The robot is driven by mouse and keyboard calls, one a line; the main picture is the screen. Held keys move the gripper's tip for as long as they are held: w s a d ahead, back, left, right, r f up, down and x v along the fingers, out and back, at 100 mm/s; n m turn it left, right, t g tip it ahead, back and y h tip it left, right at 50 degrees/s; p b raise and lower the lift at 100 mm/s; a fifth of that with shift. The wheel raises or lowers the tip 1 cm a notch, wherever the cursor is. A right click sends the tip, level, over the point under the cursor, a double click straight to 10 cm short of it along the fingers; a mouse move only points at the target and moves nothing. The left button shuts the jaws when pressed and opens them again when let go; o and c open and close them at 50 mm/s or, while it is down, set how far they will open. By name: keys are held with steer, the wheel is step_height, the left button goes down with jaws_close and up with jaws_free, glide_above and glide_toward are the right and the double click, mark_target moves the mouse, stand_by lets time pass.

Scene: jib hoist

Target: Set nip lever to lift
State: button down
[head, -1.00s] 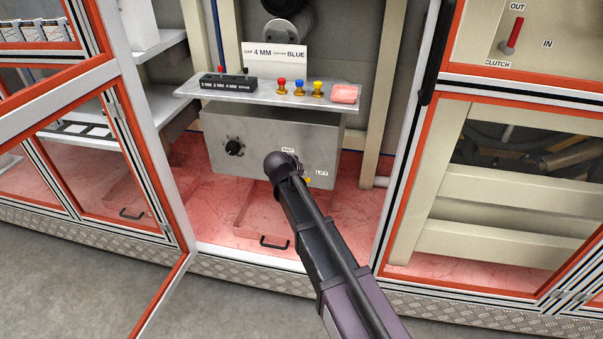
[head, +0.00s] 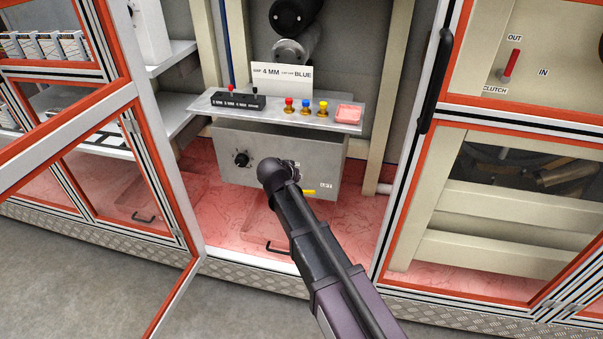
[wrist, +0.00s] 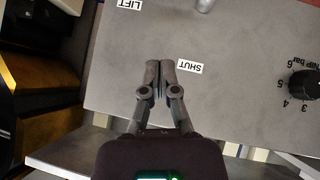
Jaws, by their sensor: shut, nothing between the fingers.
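The nip lever shows as a yellow grip (head: 308,192) low on the grey metal box (head: 225,140) in the head view. It lies just right of my gripper, and its other end is hidden behind my arm. The LIFT label (head: 326,185) is right of the yellow grip. My gripper (wrist: 160,64) is shut and empty, its tips beside the SHUT label (wrist: 190,66) in the wrist view. There the panel is upside down, with the LIFT label (wrist: 130,4) and a metal round piece (wrist: 205,5) cut by the top edge. I cannot tell whether the tips touch the panel.
A black dial (head: 241,159) is on the box's left. A shelf (head: 225,107) above it holds a switch block (head: 237,100), coloured knobs and a card (head: 282,83). An open framed door (head: 178,215) stands left; a closed door with a black handle (head: 436,80) stands right.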

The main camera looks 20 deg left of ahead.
steer(key=shift+p+v, duration=0.55)
steer(key=shift+v, duration=0.65)
steer(key=shift+d, duration=0.1)
steer(key=d+f+m+g+h, duration=0.1)
steer(key=d+f+g, duration=0.15)
steer(key=d, duration=1.05)
steer(key=d+f+m+g, duration=0.1)
steer(key=d+f+g, duration=0.15)
steer(key=d, duration=1.05)
steer(key=s+d+g+y, duration=0.1)
steer(key=s+d+g, duration=0.1)
steer(key=s+d, duration=0.55)
steer(key=s+d+g+y, duration=0.15)
steer(key=s+d, duration=0.25)
steer(key=d, duration=0.7)
step_height(320, 180, up, 16)
steer(key=p, duration=1.7)
steer(key=shift+d+m+g, duration=0.2)
steer(key=shift+m+g, duration=0.1)
steer(key=shift+g, duration=0.15)
steer(key=shift+r, duration=0.1)
